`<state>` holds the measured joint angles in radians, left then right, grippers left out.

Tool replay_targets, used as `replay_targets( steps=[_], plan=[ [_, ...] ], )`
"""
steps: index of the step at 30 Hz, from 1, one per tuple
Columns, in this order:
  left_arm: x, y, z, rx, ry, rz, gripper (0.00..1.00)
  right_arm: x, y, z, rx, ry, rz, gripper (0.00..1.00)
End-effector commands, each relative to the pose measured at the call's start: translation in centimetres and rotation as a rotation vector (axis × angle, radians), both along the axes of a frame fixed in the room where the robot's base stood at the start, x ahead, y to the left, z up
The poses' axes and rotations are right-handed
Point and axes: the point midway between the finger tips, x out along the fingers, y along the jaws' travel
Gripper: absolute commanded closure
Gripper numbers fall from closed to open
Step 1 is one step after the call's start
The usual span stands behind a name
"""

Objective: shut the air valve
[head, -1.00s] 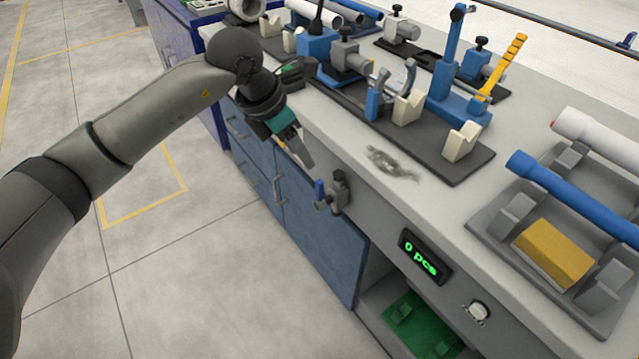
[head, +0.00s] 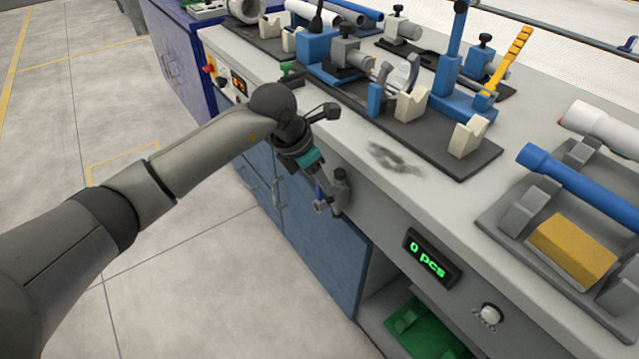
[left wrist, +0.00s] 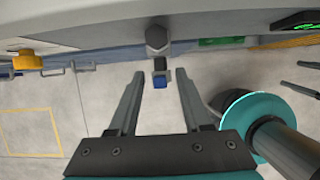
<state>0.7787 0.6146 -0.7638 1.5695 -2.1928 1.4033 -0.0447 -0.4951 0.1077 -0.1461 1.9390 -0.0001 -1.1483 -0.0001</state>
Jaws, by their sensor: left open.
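The air valve (head: 341,184) is a small grey fitting on the front face of the bench, with a blue handle (head: 318,190). In the left wrist view the grey valve body (left wrist: 157,40) is at the top centre, and its blue handle (left wrist: 160,80) lies between the fingertips. My left gripper (head: 328,200) is at the valve and partly covers it in the head view. Its two fingers (left wrist: 160,75) are open, one on each side of the handle, with gaps visible on both sides.
A counter display (head: 431,257) and a white knob (head: 488,315) are on the bench front to the right. A green tray (head: 420,335) sits low in an opening. Fixtures and pipes crowd the bench top. Blue cabinet doors (head: 320,240) are below; the floor at left is clear.

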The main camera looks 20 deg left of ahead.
Motion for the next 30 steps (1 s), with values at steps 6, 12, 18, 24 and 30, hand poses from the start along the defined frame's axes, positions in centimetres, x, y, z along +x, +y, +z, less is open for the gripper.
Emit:
replay_targets(
  steps=[6,12,18,24,30],
  plan=[
    [0.17,-0.13,-0.55,0.000,0.000,0.000,0.51,0.18,0.00,0.49,0.000,-0.007,0.000,0.16],
    [0.17,-0.13,-0.52,0.000,0.000,0.000,0.51,0.18,0.01,0.52,0.000,-0.007,0.000,0.16],
    [0.17,-0.14,-0.50,0.000,0.000,0.000,0.73,0.21,0.03,0.53,0.000,-0.007,0.000,0.16],
    [0.17,-0.13,-0.50,0.000,0.000,0.000,0.95,0.21,0.05,0.53,0.001,-0.008,0.000,0.16],
    [0.18,-0.13,-0.48,0.000,0.000,0.000,1.00,0.22,0.06,0.53,0.001,-0.008,0.000,0.16]
  ],
)
